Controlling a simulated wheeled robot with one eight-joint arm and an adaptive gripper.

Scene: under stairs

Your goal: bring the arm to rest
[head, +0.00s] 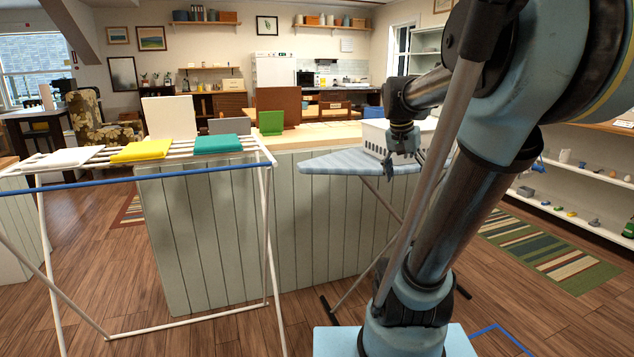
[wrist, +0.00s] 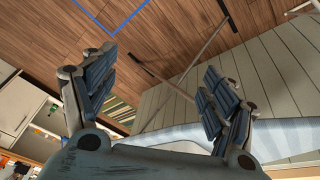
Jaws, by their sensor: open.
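My gripper (head: 404,157) is in the head view in front of a white basket (head: 374,137) on the ironing board (head: 335,162). It hangs from my raised arm, which fills the right side of the picture. In the wrist view my gripper (wrist: 152,95) shows two dark blue padded fingers spread wide apart. Nothing is between them, and floor and white panelling show beyond. I cannot tell how far the gripper is from the basket.
A white drying rack (head: 268,230) at left holds white, yellow (head: 142,150) and teal (head: 217,144) folded cloths. A panelled counter (head: 215,240) stands behind it. Shelves (head: 590,185) with small items line the right. Wooden floor (head: 215,335) is open in front.

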